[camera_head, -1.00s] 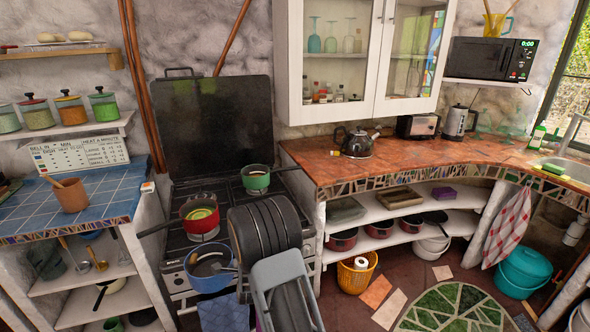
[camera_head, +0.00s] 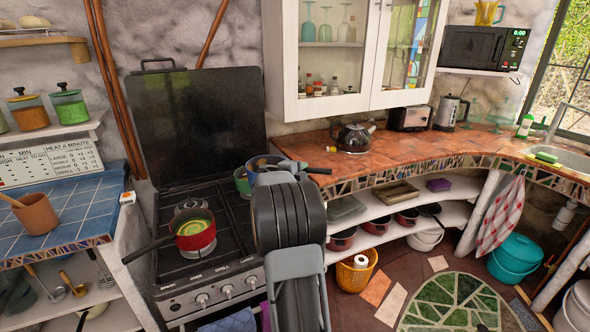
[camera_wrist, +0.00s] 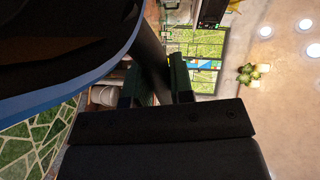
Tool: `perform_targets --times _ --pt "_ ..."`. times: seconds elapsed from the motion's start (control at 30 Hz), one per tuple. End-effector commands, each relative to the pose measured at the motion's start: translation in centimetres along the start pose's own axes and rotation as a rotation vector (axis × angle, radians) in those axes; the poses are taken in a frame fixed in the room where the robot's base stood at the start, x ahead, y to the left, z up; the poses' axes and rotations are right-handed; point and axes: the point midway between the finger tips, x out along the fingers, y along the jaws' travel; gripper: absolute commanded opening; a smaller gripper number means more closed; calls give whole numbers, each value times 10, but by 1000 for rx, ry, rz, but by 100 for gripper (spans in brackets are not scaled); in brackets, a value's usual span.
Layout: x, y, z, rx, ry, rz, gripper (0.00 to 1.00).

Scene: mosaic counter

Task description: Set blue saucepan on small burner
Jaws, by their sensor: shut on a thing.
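The blue saucepan (camera_head: 256,161) is above the right side of the stove, mostly hidden behind my arm. Its dark handle (camera_head: 319,171) points right. In the wrist view its blue rim (camera_wrist: 95,77) fills the upper left, and the dark handle (camera_wrist: 151,55) runs between my gripper's fingers (camera_wrist: 157,82). My gripper (camera_head: 292,166) is shut on the handle. A rear left burner (camera_head: 190,205) on the stove is bare. I cannot tell which burner is the small one. The front right burner is hidden behind my arm.
A red pan (camera_head: 196,237) stands on the front left burner, its handle over the stove's left edge. A green pan (camera_head: 242,181) stands at the rear right, partly hidden by the saucepan and my arm. The raised black lid (camera_head: 200,120) stands behind the burners.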

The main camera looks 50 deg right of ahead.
Motion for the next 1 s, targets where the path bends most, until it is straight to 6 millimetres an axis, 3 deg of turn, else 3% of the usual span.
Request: perform_targets --times 0.17,1.0 --pt "2 10 2 4 4 -2 0" --pt "12 105 15 5 7 -3 0"
